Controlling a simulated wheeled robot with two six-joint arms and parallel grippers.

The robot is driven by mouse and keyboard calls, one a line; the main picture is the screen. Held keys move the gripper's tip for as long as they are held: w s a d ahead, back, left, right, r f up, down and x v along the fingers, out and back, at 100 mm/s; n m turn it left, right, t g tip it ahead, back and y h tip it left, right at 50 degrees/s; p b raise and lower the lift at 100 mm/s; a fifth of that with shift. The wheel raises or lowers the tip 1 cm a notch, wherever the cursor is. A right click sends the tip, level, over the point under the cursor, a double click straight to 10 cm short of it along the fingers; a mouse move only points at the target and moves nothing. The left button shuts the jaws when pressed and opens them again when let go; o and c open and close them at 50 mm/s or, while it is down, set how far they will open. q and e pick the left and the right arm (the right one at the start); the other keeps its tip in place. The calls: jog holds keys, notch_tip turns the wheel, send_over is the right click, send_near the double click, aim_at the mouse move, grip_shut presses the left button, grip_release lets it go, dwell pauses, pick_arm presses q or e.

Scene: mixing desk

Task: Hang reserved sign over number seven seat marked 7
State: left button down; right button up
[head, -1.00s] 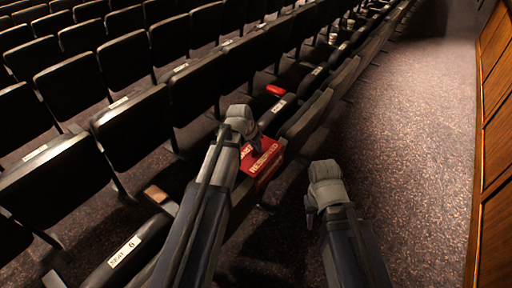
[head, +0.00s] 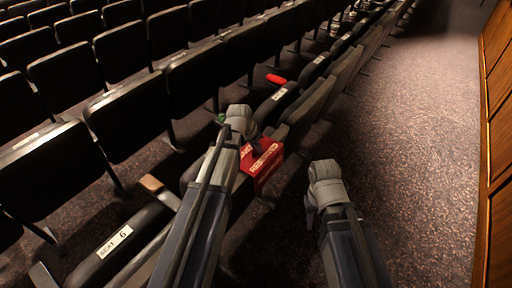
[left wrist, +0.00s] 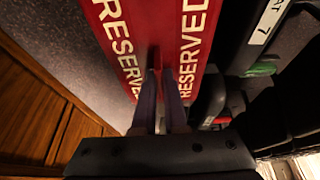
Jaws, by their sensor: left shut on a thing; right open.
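The red folded sign (head: 262,170) with white RESERVED lettering is in my left gripper (head: 257,143), beside the front-row seats and above the floor. The left wrist view shows the sign (left wrist: 135,45) with lettering on two faces and the shut fingers (left wrist: 160,95) at its fold. The dark seat (left wrist: 238,40) with a white label ending in 7 (left wrist: 268,20) is right of the sign there, apart from it. In the head view my left arm hides part of the row, and I cannot read a 7. My right gripper (head: 311,208) is open and empty over the aisle.
A seat labelled SEAT 6 (head: 115,241) is at the lower left. A red item (head: 276,79) and a green item (head: 221,118) lie among the seats. Carpeted aisle (head: 420,150) is clear at right, bounded by a wooden wall (head: 496,150).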

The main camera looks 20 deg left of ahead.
pick_arm(q)
jog(key=c, duration=0.9)
grip_release()
jog(key=shift+r, duration=0.15)
jog(key=p+v, duration=0.7)
jog(key=shift+s+r, duration=0.1)
jog(key=shift+r, duration=0.15)
jog(key=s+d+g+y, duration=0.1)
jog(key=s+d, duration=0.3)
jog(key=s, duration=0.3)
jog(key=s+d+f+g+y, duration=0.1)
jog(key=s+d+g, duration=0.1)
jog(key=s+d, duration=0.3)
jog(key=s+d+g+y, duration=0.1)
jog(key=s+d, duration=0.4)
jog(key=s, duration=0.4)
jog(key=shift+d+f+g, duration=0.2)
jog(key=shift+f+g, duration=0.05)
jog(key=shift+g, duration=0.15)
